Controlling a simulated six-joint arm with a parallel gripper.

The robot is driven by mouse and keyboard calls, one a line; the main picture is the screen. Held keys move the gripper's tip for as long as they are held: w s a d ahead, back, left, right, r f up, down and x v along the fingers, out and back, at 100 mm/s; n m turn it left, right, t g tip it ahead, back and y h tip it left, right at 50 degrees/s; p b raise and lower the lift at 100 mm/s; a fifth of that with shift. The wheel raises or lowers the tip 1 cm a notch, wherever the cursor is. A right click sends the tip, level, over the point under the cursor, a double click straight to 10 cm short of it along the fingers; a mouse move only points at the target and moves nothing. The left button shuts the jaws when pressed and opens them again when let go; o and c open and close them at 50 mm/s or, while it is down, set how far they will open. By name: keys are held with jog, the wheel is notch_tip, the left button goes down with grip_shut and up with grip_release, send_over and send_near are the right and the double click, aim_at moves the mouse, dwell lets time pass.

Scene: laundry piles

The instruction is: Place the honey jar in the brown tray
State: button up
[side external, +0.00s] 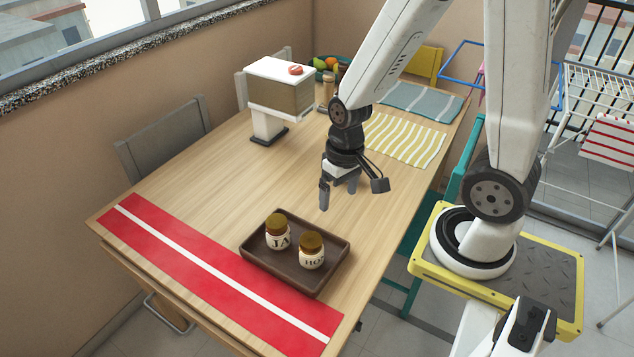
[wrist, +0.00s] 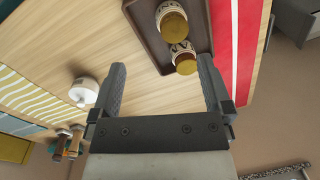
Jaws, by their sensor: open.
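The honey jar (side external: 312,251), with a gold-brown lid and a pale label reading "HO", stands upright inside the brown tray (side external: 266,273). A similar jar labelled "JA" (side external: 278,232) stands beside it in the same tray. In the wrist view the tray (wrist: 146,32) is at the top, with the honey jar (wrist: 172,18) seemingly the upper one and the other jar (wrist: 183,60) below it; labels are hard to read there. My gripper (side external: 338,195) is open and empty, above the table behind the tray. Its two fingers (wrist: 161,64) are apart with nothing held.
A red runner with a white stripe (side external: 200,268) lies left of the tray. A white-topped box on a stand (side external: 280,88) stands at the back. A yellow-striped cloth (side external: 403,140) and a blue-grey cloth (side external: 420,103) lie at the far right. The table's middle is clear.

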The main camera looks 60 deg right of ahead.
jog(key=w+r+n, duration=0.1)
jog(key=w+a+r+n+t, duration=0.1)
jog(key=w+r+n+t+h, duration=0.1)
jog(key=shift+a+r, duration=0.35)
jog(key=shift+a, duration=0.05)
